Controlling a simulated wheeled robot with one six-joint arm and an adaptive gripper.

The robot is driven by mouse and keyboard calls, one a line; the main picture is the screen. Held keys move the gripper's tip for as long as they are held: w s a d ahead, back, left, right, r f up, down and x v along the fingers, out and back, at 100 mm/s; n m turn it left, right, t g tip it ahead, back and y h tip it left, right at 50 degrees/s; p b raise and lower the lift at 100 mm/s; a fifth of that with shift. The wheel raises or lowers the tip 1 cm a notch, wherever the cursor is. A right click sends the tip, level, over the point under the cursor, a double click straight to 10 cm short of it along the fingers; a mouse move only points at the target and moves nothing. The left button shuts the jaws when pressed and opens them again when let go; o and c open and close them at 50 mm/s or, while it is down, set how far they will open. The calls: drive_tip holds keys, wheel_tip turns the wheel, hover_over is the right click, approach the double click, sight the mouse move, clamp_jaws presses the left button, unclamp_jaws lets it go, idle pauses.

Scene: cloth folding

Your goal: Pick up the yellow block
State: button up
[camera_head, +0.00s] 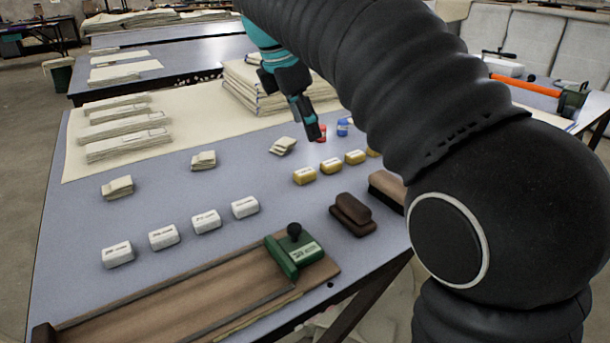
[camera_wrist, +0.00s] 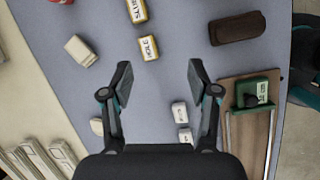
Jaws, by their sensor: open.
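Several small yellow blocks with dark lettering stand in a slanting row on the grey table, among them a near one (camera_head: 304,176), a middle one (camera_head: 331,166) and a farther one (camera_head: 355,157). A last one is mostly hidden behind my arm. In the wrist view, two yellow blocks show at the top, one (camera_wrist: 137,10) cut by the edge and one (camera_wrist: 148,47) just beyond my fingertips. My gripper (camera_wrist: 160,70) is open and empty, with its fingers spread on either side below that block. In the head view my gripper (camera_head: 311,128) hangs above the table near the red object.
A red object (camera_head: 321,132) and a blue one (camera_head: 342,127) stand behind the yellow row. White blocks (camera_head: 206,221), brown brushes (camera_head: 352,213) and a wooden board with a green clamp (camera_head: 293,257) lie nearer. Folded cloths (camera_head: 128,145) lie at the left and back.

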drive_tip(key=w+a+n, duration=0.2)
drive_tip(key=a+n, duration=0.1)
drive_tip(key=a, duration=0.1)
drive_tip(key=b, duration=0.3)
hover_over(307, 171)
drive_tip(key=a, duration=0.2)
drive_tip(key=f, duration=0.5)
drive_tip(key=s+f, duration=0.1)
drive_tip(key=f, duration=0.2)
drive_tip(key=shift+d, duration=0.15)
drive_tip(key=shift+b+x, duration=0.8)
drive_tip(key=shift+x, duration=1.85)
drive_tip(key=shift+s, duration=0.15)
drive_tip(key=c, duration=1)
